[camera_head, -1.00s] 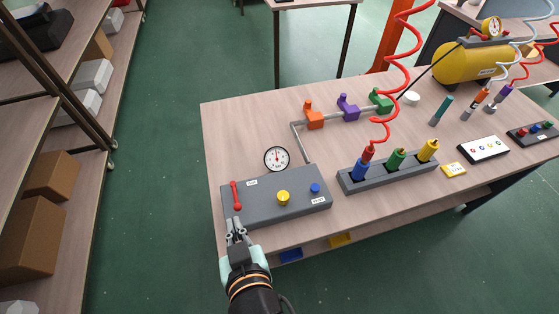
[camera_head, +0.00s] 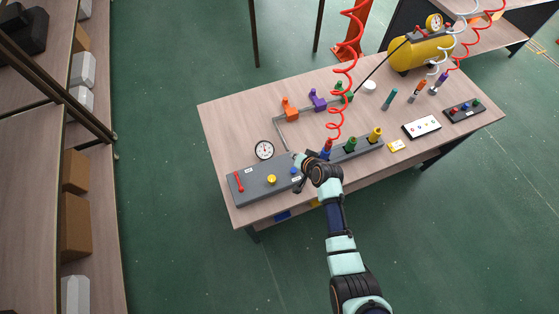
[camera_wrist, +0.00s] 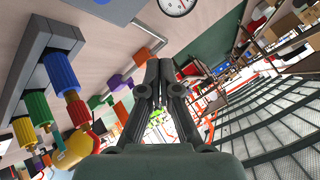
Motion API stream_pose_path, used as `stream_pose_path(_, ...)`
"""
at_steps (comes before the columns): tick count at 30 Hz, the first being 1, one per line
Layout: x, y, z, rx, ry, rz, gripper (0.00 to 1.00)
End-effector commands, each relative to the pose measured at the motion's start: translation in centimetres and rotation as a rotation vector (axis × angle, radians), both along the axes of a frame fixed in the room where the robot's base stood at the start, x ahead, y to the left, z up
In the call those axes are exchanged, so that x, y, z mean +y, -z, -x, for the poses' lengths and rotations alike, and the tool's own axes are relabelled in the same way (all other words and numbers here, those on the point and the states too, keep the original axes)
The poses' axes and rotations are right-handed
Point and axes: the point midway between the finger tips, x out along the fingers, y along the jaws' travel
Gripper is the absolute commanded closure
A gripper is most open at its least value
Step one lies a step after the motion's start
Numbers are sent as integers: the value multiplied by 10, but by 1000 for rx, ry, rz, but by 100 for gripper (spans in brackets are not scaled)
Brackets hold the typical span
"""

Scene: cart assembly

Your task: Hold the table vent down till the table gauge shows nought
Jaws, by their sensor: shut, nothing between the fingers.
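The table gauge (camera_head: 264,150), a round white dial, stands at the back edge of the grey panel (camera_head: 250,198). Its dark needle points roughly upward, but the reading is too small to tell. It is cut off at the top of the wrist view (camera_wrist: 177,4). The panel carries a red lever (camera_head: 239,182), a yellow knob (camera_head: 271,180) and a small blue button (camera_head: 294,171). Its labels are unreadable, so I cannot tell which control is the vent. My gripper (camera_head: 298,159) is near the panel's right end, close to the blue button; contact is unclear. Its fingers (camera_wrist: 160,75) are shut and empty.
A grey rack (camera_head: 362,152) with blue, green and yellow couplings stands just right of my gripper, with a coiled red hose (camera_head: 338,100) above. Orange (camera_head: 290,108) and purple (camera_head: 317,99) valves sit on a pipe behind. The table's back left is clear.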

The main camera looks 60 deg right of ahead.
Motion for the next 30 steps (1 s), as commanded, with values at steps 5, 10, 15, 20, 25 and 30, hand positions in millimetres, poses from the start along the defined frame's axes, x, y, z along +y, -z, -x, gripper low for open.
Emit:
stream_pose_path(5, -6, 3, 8, -3, 27, -16, 100)
stream_pose_path(10, -5, 4, 8, -2, 25, -14, 100)
stream_pose_path(15, -5, 8, 8, -2, 24, -15, 100)
stream_pose_path(20, -5, 22, 7, -2, 24, -15, 100)
stream_pose_path(25, -5, 47, 7, -2, 24, -13, 100)
stream_pose_path(30, -5, 73, 7, -2, 24, -13, 100)
